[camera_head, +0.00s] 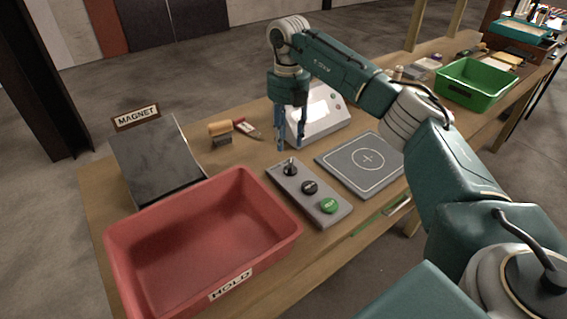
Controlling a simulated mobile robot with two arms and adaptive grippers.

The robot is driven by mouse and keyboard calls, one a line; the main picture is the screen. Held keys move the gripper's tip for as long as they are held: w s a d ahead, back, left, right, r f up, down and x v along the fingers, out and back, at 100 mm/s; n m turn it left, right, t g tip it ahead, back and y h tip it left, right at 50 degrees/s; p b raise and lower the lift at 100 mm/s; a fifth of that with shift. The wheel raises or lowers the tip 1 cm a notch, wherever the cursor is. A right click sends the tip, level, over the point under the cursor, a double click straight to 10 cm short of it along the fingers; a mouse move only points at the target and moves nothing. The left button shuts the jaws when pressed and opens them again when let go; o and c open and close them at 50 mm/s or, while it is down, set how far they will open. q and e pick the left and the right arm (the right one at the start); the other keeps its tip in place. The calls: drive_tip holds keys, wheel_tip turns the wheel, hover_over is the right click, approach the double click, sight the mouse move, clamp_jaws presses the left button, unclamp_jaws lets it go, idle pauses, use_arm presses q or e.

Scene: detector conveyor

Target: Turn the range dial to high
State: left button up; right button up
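A grey control panel (300,199) lies on the bench with a black upright lever or knob (290,168) at its far end, a round black dial (310,187) in the middle and a green button (329,205) at the near end. I cannot read any dial markings. My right gripper (290,148) points down just above the panel's far end, close over the upright knob. Its fingers are apart, with nothing visible between them. Whether a finger touches the knob is unclear. A white instrument (318,119) with small controls stands behind, partly hidden by the gripper. My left gripper is out of view.
A red HOLD bin (257,267) stands left of the panel, near a dark ramp with a MAGNET sign (136,117). A grey plate with a circle (352,178) lies right of the panel. A wooden-handled tool (220,128) lies behind. A green bin (456,91) stands farther right.

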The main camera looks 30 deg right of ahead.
sight(290, 168)
wheel_tip(290, 168, down, 8)
drive_tip(key=shift+s+d+f+p, duration=0.15)
drive_tip(key=shift+p, duration=0.7)
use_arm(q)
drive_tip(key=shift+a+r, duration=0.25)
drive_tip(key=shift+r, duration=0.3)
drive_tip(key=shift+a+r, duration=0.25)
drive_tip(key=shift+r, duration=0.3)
use_arm(e)
drive_tip(key=shift+f, duration=0.35)
clamp_jaws()
